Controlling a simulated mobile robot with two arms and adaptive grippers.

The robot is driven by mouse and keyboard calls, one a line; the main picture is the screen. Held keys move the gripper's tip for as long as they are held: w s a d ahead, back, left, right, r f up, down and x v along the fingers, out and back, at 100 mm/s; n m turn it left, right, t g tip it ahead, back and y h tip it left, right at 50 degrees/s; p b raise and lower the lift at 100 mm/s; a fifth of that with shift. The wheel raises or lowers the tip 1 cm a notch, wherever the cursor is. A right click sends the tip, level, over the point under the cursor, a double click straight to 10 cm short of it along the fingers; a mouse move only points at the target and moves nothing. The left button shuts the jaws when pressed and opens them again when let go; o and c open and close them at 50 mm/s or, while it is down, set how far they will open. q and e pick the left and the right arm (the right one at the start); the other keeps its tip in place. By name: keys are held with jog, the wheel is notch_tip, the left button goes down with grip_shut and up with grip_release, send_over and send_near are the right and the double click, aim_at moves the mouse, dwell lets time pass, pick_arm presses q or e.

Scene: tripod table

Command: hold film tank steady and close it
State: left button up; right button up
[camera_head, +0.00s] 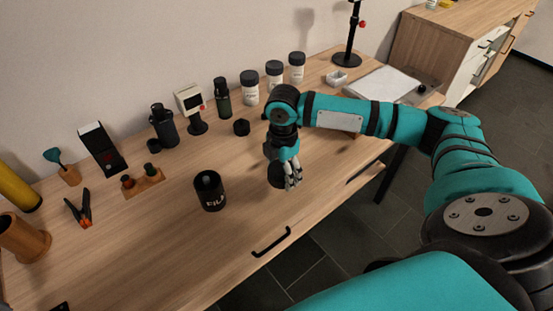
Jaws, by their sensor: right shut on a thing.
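The film tank (209,193) is a black cylinder with white lettering. It stands upright on the wooden table, its top open and a grey post showing inside. My right gripper (289,183) points down, to the right of the tank and apart from it. It is shut on a dark round piece that looks like the tank's lid (276,176), partly hidden behind the fingers. The piece seems held above the table; its exact height I cannot tell. My left gripper is not in view.
Black bottles, a small screen device (190,100) and white-labelled jars (250,88) line the back of the table (150,255). A wooden block (143,183), orange-tipped clamp (80,209) and brown cup (24,238) are left of the tank. Wood in front of it is clear.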

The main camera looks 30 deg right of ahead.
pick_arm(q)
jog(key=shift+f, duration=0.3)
pick_arm(e)
jog(key=s+a, duration=0.1)
jog(key=s, duration=0.2)
jog(key=s+a, duration=0.1)
jog(key=s, duration=0.2)
jog(key=s+a+r, duration=0.1)
jog(key=s, duration=0.2)
jog(key=shift+a, duration=0.1)
